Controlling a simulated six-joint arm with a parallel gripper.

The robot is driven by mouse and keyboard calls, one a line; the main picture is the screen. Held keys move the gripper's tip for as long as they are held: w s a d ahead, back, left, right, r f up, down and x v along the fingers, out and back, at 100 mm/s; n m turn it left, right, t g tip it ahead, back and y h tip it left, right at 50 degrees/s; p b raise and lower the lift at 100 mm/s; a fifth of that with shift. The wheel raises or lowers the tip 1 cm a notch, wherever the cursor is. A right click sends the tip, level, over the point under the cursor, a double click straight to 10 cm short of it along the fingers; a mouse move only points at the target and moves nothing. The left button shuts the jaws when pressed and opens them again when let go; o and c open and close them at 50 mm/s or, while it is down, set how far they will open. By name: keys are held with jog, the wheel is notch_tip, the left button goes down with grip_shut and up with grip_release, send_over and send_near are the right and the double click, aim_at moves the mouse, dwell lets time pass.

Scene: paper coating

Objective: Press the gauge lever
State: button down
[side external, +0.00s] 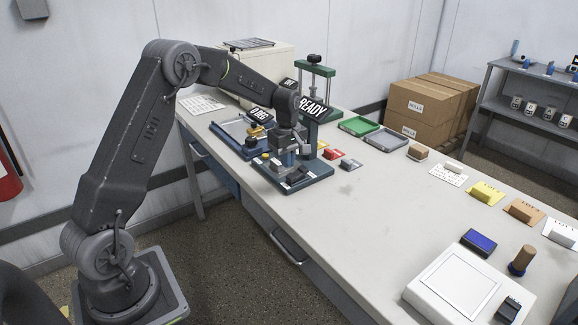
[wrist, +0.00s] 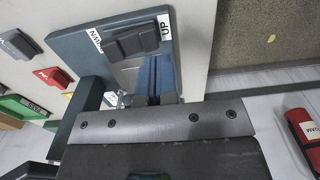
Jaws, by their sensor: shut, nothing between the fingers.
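In the wrist view the block (wrist: 137,40) sits between white labels, one reading "UP". My gripper (side external: 287,158) points down over the gauge base, behind the block. It is shut and empty. In the wrist view my gripper's body (wrist: 160,125) fills the lower middle and hides part of the gauge. I cannot tell whether the fingertips touch anything.
Green and grey trays (side external: 361,126) lie behind. The right front holds a white scale (side external: 458,285); the table (side external: 375,215) between is clear.

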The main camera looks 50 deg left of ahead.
notch_tip(320, 180, up, 11)
jog(key=s, duration=0.2)
jog(key=shift+s, duration=0.35)
